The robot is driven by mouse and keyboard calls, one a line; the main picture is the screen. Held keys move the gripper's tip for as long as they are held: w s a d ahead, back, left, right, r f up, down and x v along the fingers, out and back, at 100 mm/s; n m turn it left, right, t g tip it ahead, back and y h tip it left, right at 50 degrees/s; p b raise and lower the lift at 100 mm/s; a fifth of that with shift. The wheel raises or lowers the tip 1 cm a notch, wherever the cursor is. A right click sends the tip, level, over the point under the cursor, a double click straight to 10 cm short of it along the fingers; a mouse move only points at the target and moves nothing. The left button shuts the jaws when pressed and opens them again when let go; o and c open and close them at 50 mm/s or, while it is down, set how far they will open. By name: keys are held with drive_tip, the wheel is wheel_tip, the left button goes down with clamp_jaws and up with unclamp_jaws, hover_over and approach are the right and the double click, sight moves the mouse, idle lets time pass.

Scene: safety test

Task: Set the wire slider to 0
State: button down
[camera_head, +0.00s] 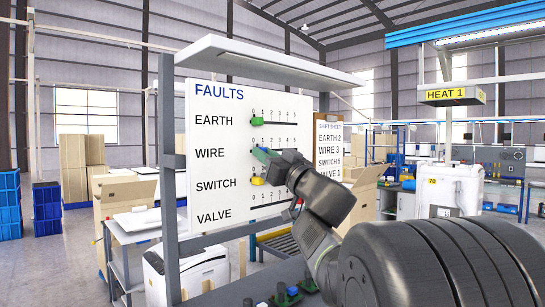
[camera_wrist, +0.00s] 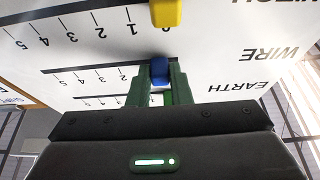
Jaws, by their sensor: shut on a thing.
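The white FAULTS panel (camera_head: 215,100) has rows for EARTH, WIRE, SWITCH and VALVE, each slot marked 0 to 5. My gripper (camera_head: 262,155) is at the WIRE row in the head view. In the wrist view, which shows the panel upside down, the green fingers of my gripper (camera_wrist: 160,80) are shut on the blue wire slider (camera_wrist: 160,69). The slider is at the 0 end of its slot, past the visible 2. The fingers hide the marks beside it, so its exact alignment is unclear. In the head view my gripper mostly covers the slider.
The green EARTH slider (camera_head: 257,121) and the yellow SWITCH slider (camera_head: 257,181) are close above and below, both near 0. A clipboard sheet (camera_head: 328,150) at the panel's right reads WIRE 3. A grey frame (camera_head: 168,180) surrounds the panel.

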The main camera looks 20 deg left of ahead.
drive_tip(key=shift+s+a, duration=0.2)
drive_tip(key=shift+s, duration=0.3)
drive_tip(key=c, duration=1.5)
unclamp_jaws()
drive_tip(key=shift+s, duration=0.1)
drive_tip(key=shift+c, duration=0.2)
drive_tip(key=shift+o, duration=1.1)
drive_tip(key=shift+s+a, duration=0.1)
drive_tip(key=shift+s, duration=0.05)
drive_tip(key=b+v, duration=0.3)
drive_tip(key=v, duration=1.1)
drive_tip(key=shift+r, duration=0.1)
